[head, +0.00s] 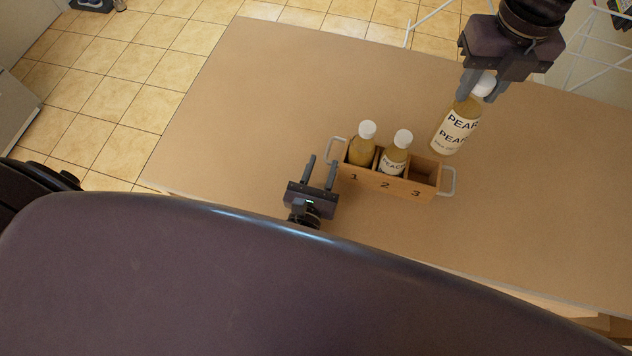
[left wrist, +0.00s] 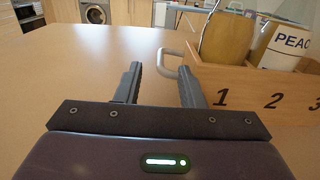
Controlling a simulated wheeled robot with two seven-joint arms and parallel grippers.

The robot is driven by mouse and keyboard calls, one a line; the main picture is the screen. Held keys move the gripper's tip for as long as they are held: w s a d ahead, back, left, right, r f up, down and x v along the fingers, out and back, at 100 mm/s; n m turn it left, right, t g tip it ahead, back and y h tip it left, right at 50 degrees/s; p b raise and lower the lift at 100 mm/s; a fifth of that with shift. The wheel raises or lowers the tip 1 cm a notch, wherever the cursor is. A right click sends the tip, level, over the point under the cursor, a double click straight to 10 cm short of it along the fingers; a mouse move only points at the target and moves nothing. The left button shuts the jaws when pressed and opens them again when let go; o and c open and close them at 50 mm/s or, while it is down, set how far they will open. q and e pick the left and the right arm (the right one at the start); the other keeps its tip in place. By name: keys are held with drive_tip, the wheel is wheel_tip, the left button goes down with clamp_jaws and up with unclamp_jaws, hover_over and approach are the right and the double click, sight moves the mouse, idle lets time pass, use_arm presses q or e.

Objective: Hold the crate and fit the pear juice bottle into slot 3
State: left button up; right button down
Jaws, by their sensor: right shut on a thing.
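The wooden crate (head: 383,182) stands on the table with slots marked 1, 2 and 3; it also shows in the left wrist view (left wrist: 245,92). Slot 1 holds a bottle with a plain side showing (head: 361,150). Slot 2 holds a bottle labelled PEACH (head: 396,155). Slot 3 (head: 424,172) is empty. My right gripper (head: 478,90) is shut on the pear juice bottle (head: 457,128) near its white cap, behind and right of slot 3. My left gripper (head: 321,161) is open at the crate's left handle (left wrist: 170,60), which shows beyond and between its fingers.
A second white handle (head: 449,182) is on the crate's right end. The table (head: 240,110) is clear to the left of the crate. White rack bars (head: 430,17) stand beyond the table's far edge.

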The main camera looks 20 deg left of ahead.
sight(329, 144)
use_arm(q)
drive_tip(key=w, duration=0.6)
drive_tip(key=shift+w+a, duration=0.1)
drive_tip(key=shift+w, duration=0.15)
clamp_jaws()
